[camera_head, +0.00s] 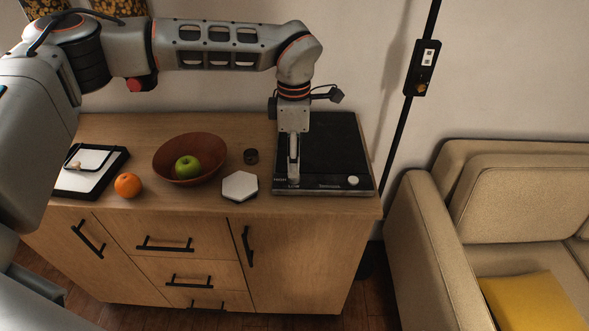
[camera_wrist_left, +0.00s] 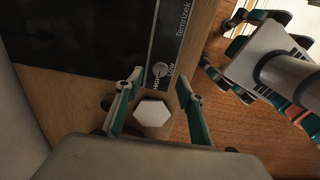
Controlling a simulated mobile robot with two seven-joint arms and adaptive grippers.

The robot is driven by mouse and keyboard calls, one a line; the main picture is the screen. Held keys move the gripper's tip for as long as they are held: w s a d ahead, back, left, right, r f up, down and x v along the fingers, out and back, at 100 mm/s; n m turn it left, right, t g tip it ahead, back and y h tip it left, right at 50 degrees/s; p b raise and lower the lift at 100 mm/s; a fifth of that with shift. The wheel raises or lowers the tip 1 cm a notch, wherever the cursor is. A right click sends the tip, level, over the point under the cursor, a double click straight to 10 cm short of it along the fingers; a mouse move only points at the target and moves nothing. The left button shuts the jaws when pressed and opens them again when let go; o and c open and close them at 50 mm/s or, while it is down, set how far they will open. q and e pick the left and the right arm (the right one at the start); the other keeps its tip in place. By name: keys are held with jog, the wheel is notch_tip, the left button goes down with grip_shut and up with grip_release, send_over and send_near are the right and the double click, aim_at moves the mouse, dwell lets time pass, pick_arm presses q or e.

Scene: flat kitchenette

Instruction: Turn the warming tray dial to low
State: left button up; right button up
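The black warming tray (camera_head: 335,140) lies at the right end of the wooden counter, and its dark top also shows in the left wrist view (camera_wrist_left: 90,35). Its small round grey dial (camera_wrist_left: 159,69) is on the front strip, with HIGH and LOW printed beside it. I cannot tell where the dial points. My left gripper (camera_head: 293,178) points down over the tray's front left, hiding the dial in the head view. In the left wrist view its fingertips (camera_wrist_left: 160,79) are apart, one on each side of the dial, with gaps.
A white hexagonal piece (camera_head: 240,186) lies left of the tray, near a small dark round item (camera_head: 251,156). A brown bowl (camera_head: 215,150) holds a green apple (camera_head: 187,167). An orange (camera_head: 128,185) sits left. A pale round piece (camera_head: 353,181) is at the tray's front right.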

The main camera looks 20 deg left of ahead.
pick_arm(q)
jog(key=shift+f, duration=2.15)
jog(key=shift+c, duration=0.3)
grip_shut()
